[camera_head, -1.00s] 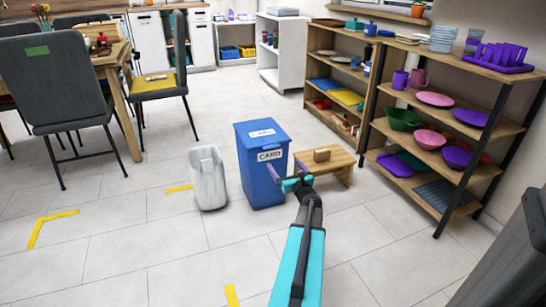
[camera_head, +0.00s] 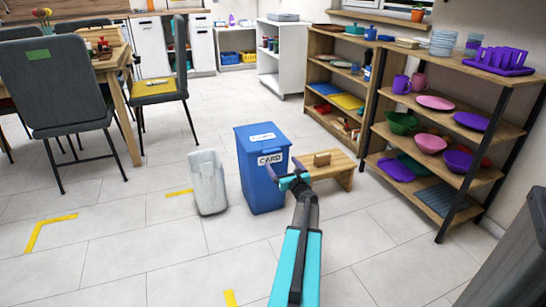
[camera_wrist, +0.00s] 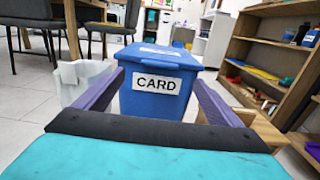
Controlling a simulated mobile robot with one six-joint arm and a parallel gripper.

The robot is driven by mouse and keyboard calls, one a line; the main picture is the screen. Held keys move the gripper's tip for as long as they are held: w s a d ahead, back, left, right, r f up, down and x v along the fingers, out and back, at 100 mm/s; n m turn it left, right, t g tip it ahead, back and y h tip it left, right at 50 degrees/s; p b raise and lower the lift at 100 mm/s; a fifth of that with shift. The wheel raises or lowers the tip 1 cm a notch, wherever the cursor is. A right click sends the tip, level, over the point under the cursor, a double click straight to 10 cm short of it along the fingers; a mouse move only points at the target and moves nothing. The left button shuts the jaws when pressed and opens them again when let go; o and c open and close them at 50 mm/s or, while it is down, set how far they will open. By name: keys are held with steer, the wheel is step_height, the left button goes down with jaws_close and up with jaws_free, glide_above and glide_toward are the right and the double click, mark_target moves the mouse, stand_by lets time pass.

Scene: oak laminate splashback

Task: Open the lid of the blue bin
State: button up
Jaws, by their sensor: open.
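The blue bin (camera_head: 262,175) stands upright on the tiled floor with its lid (camera_head: 261,136) down. A white label reading CARD is on its front, and another label is on the lid. In the wrist view the bin (camera_wrist: 150,103) is straight ahead, its front label between my fingers. The purple fingers also show in the wrist view (camera_wrist: 155,88), spread on either side of the label. I cannot tell whether they touch the bin.
A pale grey open bin (camera_head: 208,182) stands close on the left. A low wooden stool (camera_head: 328,168) is close on the right. Shelves with dishes (camera_head: 455,130) stand further right. A chair and table are at left. The floor in front is clear.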

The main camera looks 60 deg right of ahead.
mark_target(272, 152)
steer(key=shift+b+x, duration=1.2)
steer(key=shift+x, duration=3.65)
steer(key=c, duration=1.3)
steer(key=shift+a, duration=0.45)
steer(key=shift+c, duration=1.1)
steer(key=shift+w+d, duration=0.1)
steer(key=shift+d, duration=0.25)
steer(key=shift+r, duration=0.1)
steer(key=shift+w+r+p, duration=0.1)
steer(key=shift+p, duration=0.25)
